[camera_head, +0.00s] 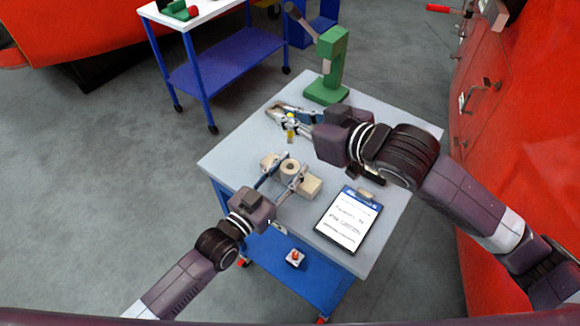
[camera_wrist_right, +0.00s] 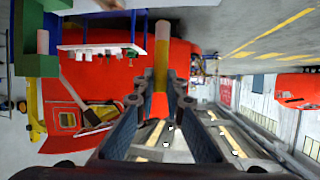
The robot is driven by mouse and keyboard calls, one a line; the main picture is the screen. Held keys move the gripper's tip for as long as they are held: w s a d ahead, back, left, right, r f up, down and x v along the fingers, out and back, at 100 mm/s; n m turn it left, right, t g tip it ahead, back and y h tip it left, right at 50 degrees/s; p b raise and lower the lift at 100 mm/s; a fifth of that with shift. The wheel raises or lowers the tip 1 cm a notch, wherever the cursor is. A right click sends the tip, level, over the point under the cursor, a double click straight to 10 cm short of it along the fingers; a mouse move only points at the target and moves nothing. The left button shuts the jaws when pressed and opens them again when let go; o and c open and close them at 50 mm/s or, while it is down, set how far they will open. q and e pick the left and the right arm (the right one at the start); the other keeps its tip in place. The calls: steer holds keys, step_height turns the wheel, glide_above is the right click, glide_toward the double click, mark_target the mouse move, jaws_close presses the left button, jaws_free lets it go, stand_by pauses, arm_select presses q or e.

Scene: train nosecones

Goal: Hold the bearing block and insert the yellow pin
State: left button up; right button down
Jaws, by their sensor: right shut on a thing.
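The tan bearing block (camera_head: 310,187) lies on the grey table top, with a round boss and a dark hole facing up. My left gripper (camera_head: 290,165) has one finger on each side of the boss and appears shut on it. The yellow pin (camera_head: 290,127) is upright in my right gripper (camera_head: 291,126), above the table and behind the block, apart from it. In the right wrist view the pin (camera_wrist_right: 162,60) stands between the shut fingertips, pinkish at one end and yellow lower down.
A green press-like tool (camera_head: 330,75) stands at the table's back corner. A clipboard (camera_head: 347,218) with a white sheet lies at the front right. A blue lower shelf (camera_head: 300,270) holds a small item with a red top. Another blue cart (camera_head: 215,60) stands at the back left.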

arm_select(q)
jaws_close()
arm_select(e)
steer(key=shift+s+a+f, duration=0.1)
steer(key=shift+a+f, duration=0.15)
steer(key=shift+a, duration=0.1)
steer(key=shift+d+f+m+t+h, duration=0.25)
steer(key=shift+f+m+t+h, duration=0.2)
steer(key=shift+f, duration=0.55)
step_height(320, 180, down, 10)
steer(key=shift+d+f, duration=0.1)
steer(key=c, duration=2)
jaws_free()
steer(key=shift+f, duration=0.1)
